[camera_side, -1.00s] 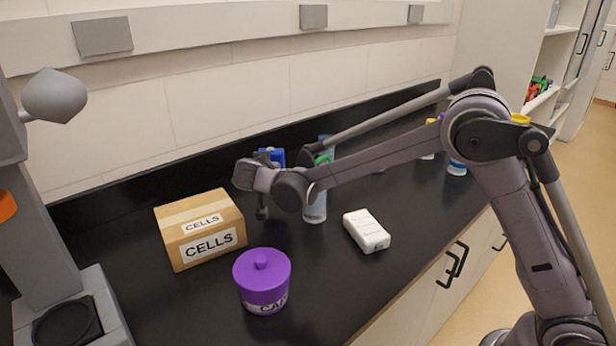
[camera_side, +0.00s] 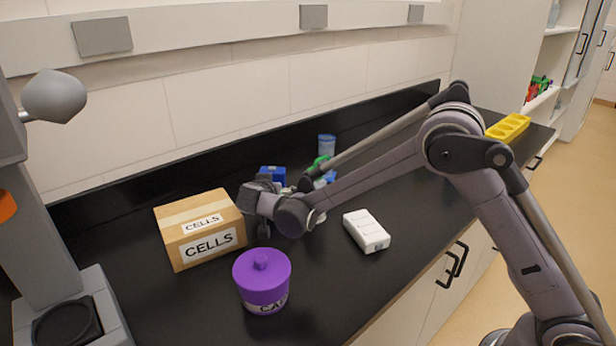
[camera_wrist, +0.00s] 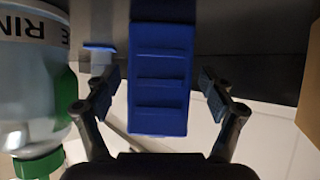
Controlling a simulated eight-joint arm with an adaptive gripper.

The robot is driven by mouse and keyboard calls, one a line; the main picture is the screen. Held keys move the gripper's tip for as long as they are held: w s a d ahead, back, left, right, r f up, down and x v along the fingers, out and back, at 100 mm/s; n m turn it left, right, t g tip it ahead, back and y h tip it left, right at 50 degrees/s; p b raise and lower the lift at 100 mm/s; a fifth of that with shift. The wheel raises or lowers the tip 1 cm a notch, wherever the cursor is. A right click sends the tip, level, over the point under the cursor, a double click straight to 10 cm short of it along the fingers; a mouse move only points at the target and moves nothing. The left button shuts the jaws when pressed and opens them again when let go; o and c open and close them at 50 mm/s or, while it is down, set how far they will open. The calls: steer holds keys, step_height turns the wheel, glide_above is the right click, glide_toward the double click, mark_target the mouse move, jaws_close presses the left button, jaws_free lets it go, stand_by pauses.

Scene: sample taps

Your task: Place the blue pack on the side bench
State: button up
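The blue pack (camera_side: 273,173) shows in the side view behind my gripper, partly hidden by it. In the wrist view the blue pack (camera_wrist: 160,75) is a ridged blue block between my gripper's two fingers (camera_wrist: 160,85). Narrow gaps show on both sides, so the gripper looks open around it, not clamped. In the side view my gripper (camera_side: 262,212) is low over the black bench (camera_side: 330,290), right of the cardboard box. Its fingertips are partly hidden there. I cannot tell which surface is the side bench.
A CELLS box (camera_side: 200,230) stands left, a purple lidded jar (camera_side: 262,282) in front, a white pack (camera_side: 366,231) to the right. A green-capped bottle (camera_wrist: 30,80) is close beside the fingers. A blue container (camera_side: 327,145) and yellow rack (camera_side: 508,128) are farther back.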

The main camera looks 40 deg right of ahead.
steer(key=shift+r, duration=0.15)
steer(key=v, duration=0.7)
steer(key=shift+s+a+r, duration=0.1)
steer(key=shift+s+a, duration=0.1)
